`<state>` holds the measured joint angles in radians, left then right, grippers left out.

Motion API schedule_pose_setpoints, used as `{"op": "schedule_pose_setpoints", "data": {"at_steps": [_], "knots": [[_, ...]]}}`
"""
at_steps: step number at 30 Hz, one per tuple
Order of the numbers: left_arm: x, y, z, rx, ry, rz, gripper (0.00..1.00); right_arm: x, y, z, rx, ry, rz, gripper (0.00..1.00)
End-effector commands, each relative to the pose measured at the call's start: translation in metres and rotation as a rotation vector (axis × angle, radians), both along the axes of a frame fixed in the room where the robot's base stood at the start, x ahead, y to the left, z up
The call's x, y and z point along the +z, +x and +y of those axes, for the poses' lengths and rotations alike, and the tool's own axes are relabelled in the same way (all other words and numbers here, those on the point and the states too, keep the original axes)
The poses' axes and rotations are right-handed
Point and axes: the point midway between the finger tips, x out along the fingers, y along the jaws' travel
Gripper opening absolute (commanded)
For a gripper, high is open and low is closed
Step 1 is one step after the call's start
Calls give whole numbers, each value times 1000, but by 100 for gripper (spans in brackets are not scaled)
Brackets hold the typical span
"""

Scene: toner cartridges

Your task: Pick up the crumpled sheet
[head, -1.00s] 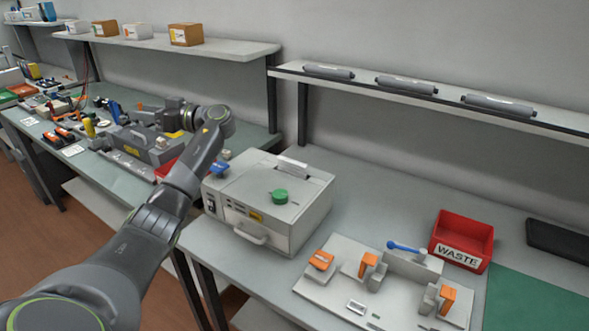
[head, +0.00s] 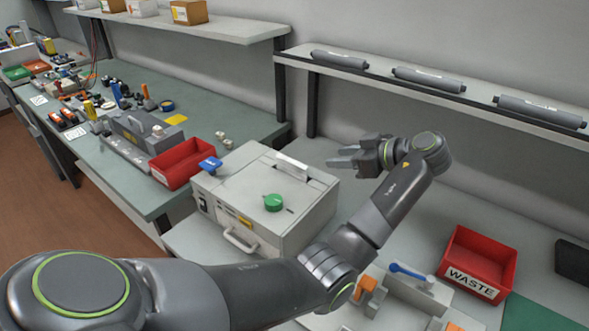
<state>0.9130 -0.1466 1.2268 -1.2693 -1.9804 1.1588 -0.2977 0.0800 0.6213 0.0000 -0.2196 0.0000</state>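A white sheet-like piece (head: 292,167) stands in the slot on top of the grey printer-like machine (head: 318,205); I cannot tell whether it is crumpled, and no other clear crumpled sheet shows. My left gripper (head: 338,157) is above the bench just right of the machine's back corner, its fingers pointing left toward the slot. Its fingers look parted, with nothing visible between them. My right gripper is not in view.
A red WASTE bin (head: 478,262) stands at right, beside a fixture with a blue-handled tool (head: 405,271). A shelf (head: 372,78) with grey rollers hangs behind. A red tray (head: 181,165) sits on the left bench.

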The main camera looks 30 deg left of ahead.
Motion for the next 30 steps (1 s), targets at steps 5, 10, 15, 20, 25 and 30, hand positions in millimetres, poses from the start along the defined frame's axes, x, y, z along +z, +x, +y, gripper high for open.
{"op": "schedule_pose_setpoints", "data": {"at_steps": [5,10,15,20,25,30], "knots": [[-13,2,38,5,5,4,40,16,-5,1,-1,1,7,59],[-30,4,71,5,5,4,40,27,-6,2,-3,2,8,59],[-42,6,92,2,4,3,40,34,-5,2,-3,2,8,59],[-47,7,99,1,2,2,40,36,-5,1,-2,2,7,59],[-54,4,117,3,4,5,40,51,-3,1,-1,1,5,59],[-67,5,137,2,3,4,40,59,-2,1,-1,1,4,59]]}}
